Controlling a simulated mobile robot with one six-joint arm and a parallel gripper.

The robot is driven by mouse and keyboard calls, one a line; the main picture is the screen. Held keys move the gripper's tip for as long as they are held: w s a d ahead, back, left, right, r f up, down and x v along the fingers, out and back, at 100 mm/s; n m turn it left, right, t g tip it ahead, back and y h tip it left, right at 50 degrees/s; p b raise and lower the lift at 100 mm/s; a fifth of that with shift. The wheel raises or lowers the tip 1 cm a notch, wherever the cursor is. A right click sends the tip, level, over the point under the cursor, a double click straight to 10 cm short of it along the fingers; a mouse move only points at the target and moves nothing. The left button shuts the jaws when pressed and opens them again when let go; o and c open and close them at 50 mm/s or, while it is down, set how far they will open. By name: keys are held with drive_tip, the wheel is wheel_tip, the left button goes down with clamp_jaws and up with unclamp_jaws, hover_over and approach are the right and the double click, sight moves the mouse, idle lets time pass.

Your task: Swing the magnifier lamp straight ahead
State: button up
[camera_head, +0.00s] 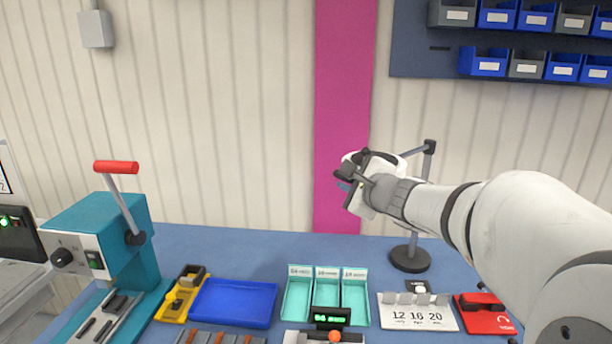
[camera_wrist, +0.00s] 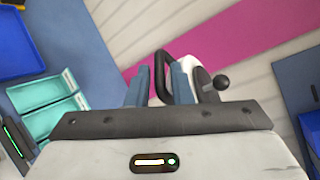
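The magnifier lamp stands on a round dark base (camera_head: 409,259) at the right of the bench, with a dark post and a jointed arm (camera_head: 430,147). Its white head (camera_head: 352,158) is swung to the left of the post, partly hidden by my gripper. My gripper (camera_head: 350,178) is at the head. In the wrist view its two blue-grey fingers (camera_wrist: 160,84) stand apart. A black loop handle (camera_wrist: 161,62) of the lamp shows between and behind them, with a small gap beside the left finger. A dark round knob (camera_wrist: 221,82) sits right of the white head.
A teal press (camera_head: 110,240) with a red-tipped lever stands at the left. A blue tray (camera_head: 234,303), teal bins (camera_head: 298,293), a white numbered block (camera_head: 418,318) and a red tool (camera_head: 485,315) line the bench front. Bins hang on the wall panel (camera_head: 430,60).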

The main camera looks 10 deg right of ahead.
sight(340, 177)
drive_tip(key=shift+x, duration=1.9)
drive_tip(key=shift+c, duration=0.3)
clamp_jaws()
